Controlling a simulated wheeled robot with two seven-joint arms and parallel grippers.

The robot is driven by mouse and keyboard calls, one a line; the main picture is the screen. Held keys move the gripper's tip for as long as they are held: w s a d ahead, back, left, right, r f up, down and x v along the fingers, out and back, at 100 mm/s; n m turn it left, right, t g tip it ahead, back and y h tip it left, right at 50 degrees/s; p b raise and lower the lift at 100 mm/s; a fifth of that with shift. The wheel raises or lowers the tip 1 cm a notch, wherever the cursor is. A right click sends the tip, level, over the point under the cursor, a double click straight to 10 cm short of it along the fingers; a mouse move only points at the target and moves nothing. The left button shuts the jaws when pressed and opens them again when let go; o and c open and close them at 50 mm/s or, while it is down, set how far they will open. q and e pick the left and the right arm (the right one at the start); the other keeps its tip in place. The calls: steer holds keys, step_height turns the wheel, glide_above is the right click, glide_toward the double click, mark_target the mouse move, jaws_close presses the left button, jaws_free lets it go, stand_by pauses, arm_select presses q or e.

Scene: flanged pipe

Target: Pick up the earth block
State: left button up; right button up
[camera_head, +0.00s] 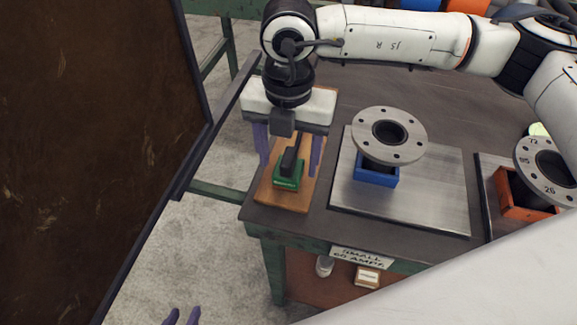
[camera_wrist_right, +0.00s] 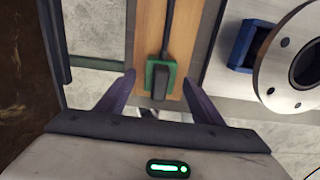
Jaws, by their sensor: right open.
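The earth block is a small green block (camera_head: 288,174) with a black clamp-like part and a dark cable or handle rising from it. It sits on a wooden board at the left end of the table. It also shows in the right wrist view (camera_wrist_right: 150,78). My right gripper (camera_head: 288,172) points down over the board, open, with a purple finger to each side of the block and nothing held. In the right wrist view the block lies ahead, between the fingertips. My left gripper (camera_head: 182,316) shows only two purple fingertips, apart, at the bottom edge.
A flanged pipe (camera_head: 405,124) rests on a blue block (camera_head: 377,176) on a metal plate (camera_head: 440,190), right of the board. Another flange (camera_head: 551,168) with an orange block (camera_head: 520,200) stands further right. A dark brown panel (camera_head: 85,110) fills the left side.

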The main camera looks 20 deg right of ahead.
steer(key=shift+f, duration=0.7)
steer(key=shift+w+r, duration=0.1)
steer(key=c, duration=1.1)
